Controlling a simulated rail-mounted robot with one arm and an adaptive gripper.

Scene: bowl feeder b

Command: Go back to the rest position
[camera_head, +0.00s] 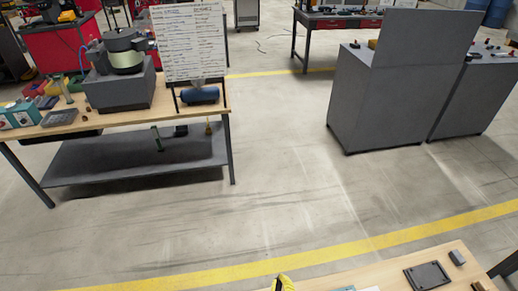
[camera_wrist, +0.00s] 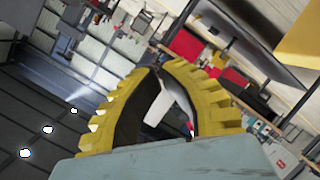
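My gripper (camera_wrist: 160,68) shows large in the wrist view. Its two yellow ribbed fingers arch inward, and their tips come together with nothing seen held between them.
A workbench (camera_head: 180,116) with a bowl feeder (camera_head: 122,75) and whiteboard (camera_head: 190,42) stands left. Grey cabinets (camera_head: 378,105) stand right. A near wooden table (camera_head: 385,280) holds a dark tray (camera_head: 427,275). The floor (camera_head: 285,180) between is clear.

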